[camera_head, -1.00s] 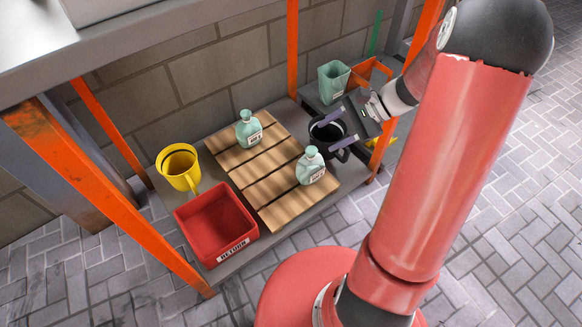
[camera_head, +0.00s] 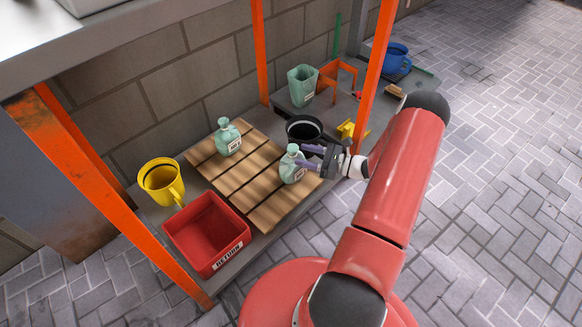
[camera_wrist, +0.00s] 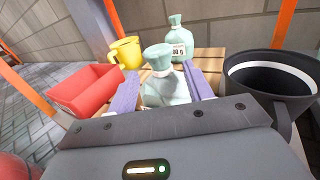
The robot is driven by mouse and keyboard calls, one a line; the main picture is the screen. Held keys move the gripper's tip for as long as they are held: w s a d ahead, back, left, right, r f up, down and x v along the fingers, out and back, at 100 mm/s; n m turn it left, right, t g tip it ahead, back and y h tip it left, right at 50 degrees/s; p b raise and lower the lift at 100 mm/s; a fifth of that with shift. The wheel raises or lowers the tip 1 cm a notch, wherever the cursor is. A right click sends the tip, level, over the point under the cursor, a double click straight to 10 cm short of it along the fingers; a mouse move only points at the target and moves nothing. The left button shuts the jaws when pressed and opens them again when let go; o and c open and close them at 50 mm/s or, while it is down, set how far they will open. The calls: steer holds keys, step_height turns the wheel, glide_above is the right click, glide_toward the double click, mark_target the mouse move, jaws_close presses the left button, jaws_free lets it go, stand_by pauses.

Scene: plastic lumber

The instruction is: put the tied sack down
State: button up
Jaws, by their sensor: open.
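A pale green tied sack (camera_head: 290,170) with a white label stands upright on the right part of the slatted wooden board (camera_head: 262,187). My gripper (camera_head: 303,157) is open and comes at it from the right. In the wrist view the same sack (camera_wrist: 167,90) is between my two purple fingers, with its tied neck above them; I cannot tell whether either finger touches it. A second, similar sack (camera_head: 228,138) stands at the far left of the board, and it also shows in the wrist view (camera_wrist: 177,38).
A red bin (camera_head: 205,235) marked RETURN and a yellow mug (camera_head: 161,180) stand left of the board. A black pot (camera_head: 303,127) is close behind my gripper. Orange posts (camera_head: 375,65) frame the shelf. Bare slats lie between the sacks.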

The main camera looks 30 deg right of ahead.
mark_target(296, 155)
steer(key=x, duration=0.5)
steer(key=shift+d+f+b, duration=0.1)
steer(key=shift+f+b, duration=0.2)
jaws_close()
